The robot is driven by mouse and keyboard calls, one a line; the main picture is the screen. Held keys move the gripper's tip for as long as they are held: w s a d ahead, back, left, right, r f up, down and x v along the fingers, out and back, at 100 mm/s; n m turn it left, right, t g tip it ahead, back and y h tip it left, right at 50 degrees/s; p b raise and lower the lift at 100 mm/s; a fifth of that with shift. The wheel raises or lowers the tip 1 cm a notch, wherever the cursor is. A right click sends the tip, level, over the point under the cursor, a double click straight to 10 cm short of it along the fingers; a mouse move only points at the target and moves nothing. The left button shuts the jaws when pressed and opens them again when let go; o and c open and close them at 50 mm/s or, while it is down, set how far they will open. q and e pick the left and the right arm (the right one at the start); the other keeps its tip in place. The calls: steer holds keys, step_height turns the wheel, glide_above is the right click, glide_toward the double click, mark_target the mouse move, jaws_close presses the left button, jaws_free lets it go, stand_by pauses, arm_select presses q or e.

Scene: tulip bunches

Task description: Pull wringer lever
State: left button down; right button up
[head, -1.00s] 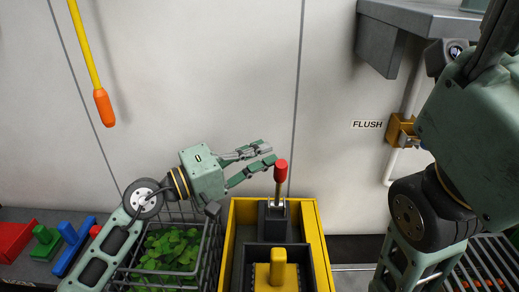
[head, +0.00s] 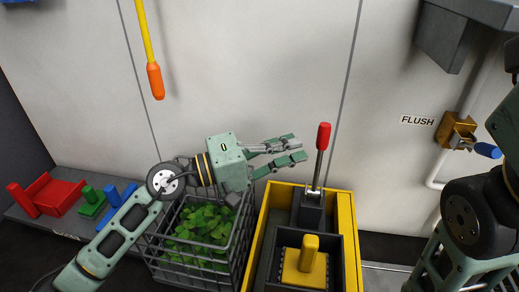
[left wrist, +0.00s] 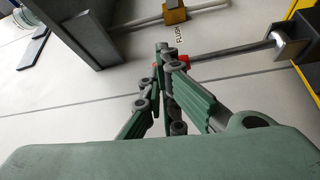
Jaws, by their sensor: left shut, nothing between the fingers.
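The wringer lever is a grey rod (head: 319,165) with a red knob (head: 323,135). It rises nearly upright from a dark housing (head: 311,213) at the back of a yellow bucket (head: 347,235). My left gripper (head: 302,149) is shut and empty, just left of the rod and a little below the knob in the head view, with a small gap seen between. In the left wrist view, the fingertips (left wrist: 163,52) overlap the red knob (left wrist: 156,66) and hide most of it. The rod (left wrist: 235,53) runs from there to the housing (left wrist: 291,40).
A wire basket of green leaves (head: 203,232) stands under my left forearm. An orange-tipped yellow rod (head: 155,82) hangs by the wall. A FLUSH fitting (head: 456,131) is at right.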

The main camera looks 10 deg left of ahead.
arm_select(q)
steer(key=v, duration=0.8)
steer(key=shift+w+a, duration=0.15)
steer(key=shift+a, duration=0.3)
steer(key=shift+r, duration=0.1)
